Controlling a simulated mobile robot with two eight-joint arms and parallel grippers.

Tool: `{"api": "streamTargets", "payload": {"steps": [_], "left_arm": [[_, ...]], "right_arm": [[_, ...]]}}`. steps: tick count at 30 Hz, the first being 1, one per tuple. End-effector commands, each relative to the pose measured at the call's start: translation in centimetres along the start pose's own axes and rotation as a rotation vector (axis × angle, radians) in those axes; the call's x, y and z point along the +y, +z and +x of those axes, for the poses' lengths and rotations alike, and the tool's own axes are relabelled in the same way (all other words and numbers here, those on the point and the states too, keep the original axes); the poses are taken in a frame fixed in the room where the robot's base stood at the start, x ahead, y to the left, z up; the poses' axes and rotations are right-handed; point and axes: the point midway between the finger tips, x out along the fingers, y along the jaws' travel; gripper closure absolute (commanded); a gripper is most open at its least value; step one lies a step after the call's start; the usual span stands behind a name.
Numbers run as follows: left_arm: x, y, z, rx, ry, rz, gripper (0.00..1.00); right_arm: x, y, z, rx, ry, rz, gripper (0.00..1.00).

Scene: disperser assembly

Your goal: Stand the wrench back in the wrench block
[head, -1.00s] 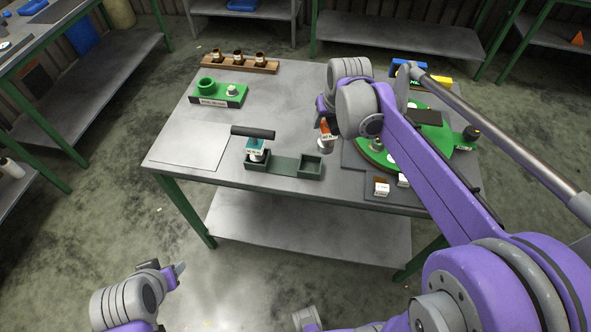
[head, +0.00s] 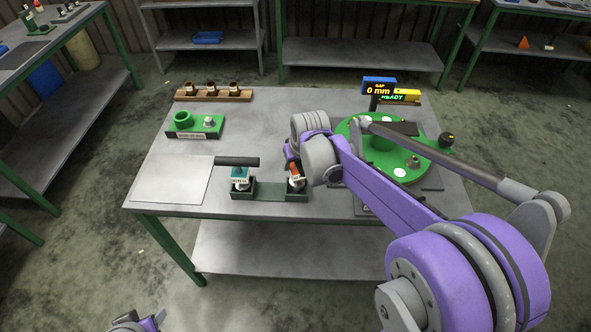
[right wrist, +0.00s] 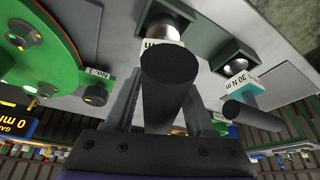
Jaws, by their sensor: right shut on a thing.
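The dark green wrench block (head: 269,190) stands near the table's front edge. A teal wrench (head: 240,175) with a black bar handle, marked 30 N m, stands in its left pocket and shows in the right wrist view (right wrist: 240,92). My right gripper (head: 291,160) is shut on the orange wrench (head: 296,172), whose black handle (right wrist: 168,90) fills the middle of the right wrist view. Its lower end is at the right pocket; I cannot tell whether it touches the bottom. It looks slightly tilted. My left gripper (head: 150,322) is only partly visible at the bottom edge.
A green turntable fixture (head: 355,128) with a display reading 0 mm (head: 379,87) stands right of my right gripper. A green stand (head: 195,126) and a wooden rack (head: 214,94) are at the back left.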

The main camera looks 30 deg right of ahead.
Motion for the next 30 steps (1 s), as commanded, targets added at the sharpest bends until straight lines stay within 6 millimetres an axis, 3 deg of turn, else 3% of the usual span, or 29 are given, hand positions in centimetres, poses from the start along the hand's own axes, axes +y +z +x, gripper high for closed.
{"api": "streamTargets", "payload": {"steps": [6, 18, 19, 24, 30], "left_arm": [[0.0, 0.3, 0.2, -0.002, 0.000, 0.000, 0.50], [0.0, 0.6, 0.5, -0.005, 0.000, 0.000, 0.50], [0.0, 0.5, 0.5, -0.005, 0.000, 0.000, 0.50], [0.0, 0.5, 0.4, -0.004, 0.000, 0.000, 0.50], [0.0, 0.5, 0.4, -0.004, 0.000, 0.000, 0.50]], "right_arm": [[0.0, 1.0, 2.4, 0.001, 0.000, 0.000, 1.00], [0.0, 1.2, 2.8, 0.000, 0.000, 0.000, 1.00], [0.0, 1.2, 2.8, 0.000, 0.000, 0.000, 0.42], [0.0, 1.2, 2.8, 0.000, 0.000, 0.000, 0.15], [0.0, 1.2, 2.7, 0.000, 0.000, 0.000, 0.15]]}}
